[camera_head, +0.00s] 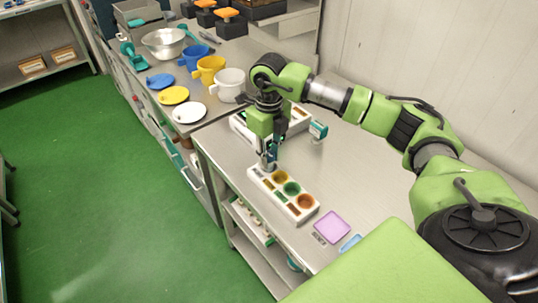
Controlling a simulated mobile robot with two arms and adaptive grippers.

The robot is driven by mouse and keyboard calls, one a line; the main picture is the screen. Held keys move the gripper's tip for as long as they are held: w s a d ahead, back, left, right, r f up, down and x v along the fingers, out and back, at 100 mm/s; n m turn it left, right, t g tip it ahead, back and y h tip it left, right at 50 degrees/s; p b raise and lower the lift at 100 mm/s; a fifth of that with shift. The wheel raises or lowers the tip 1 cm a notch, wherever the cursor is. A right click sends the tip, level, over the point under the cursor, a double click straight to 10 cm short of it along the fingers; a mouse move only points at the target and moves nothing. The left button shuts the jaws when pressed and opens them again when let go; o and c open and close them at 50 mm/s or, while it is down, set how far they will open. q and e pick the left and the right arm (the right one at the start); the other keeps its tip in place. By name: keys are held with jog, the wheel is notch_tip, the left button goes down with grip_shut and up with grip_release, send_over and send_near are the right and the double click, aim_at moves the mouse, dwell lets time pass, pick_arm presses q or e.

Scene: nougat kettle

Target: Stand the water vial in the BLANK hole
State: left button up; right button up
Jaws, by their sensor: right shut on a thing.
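My right gripper (268,158) points down over the far left end of a white block (310,214) on the steel table. It is shut on a small, dark bluish thing, probably the water vial, which is mostly hidden by the fingers. The block has a row of round places showing yellow, green and orange, with small coloured labels beside them. A greyish round place at the far end, right under the fingertips, is partly covered. I cannot tell whether the vial is inside that hole or just above it. My left gripper is not in view.
Behind the gripper stands another white holder (240,126) with a teal-topped item (318,130) beside it. A purple square (332,226) lies near the block. Jugs, plates and a metal bowl (164,42) fill the far counter. The table right of the block is clear.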

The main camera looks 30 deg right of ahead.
aim_at(269, 154)
jog(key=shift+f+b, duration=0.45)
jog(key=shift+f, duration=0.2)
jog(key=o, duration=0.8)
jog(key=shift+r, duration=0.1)
jog(key=shift+r+p, duration=3.55)
jog(key=shift+r, duration=2)
jog(key=shift+f, duration=0.1)
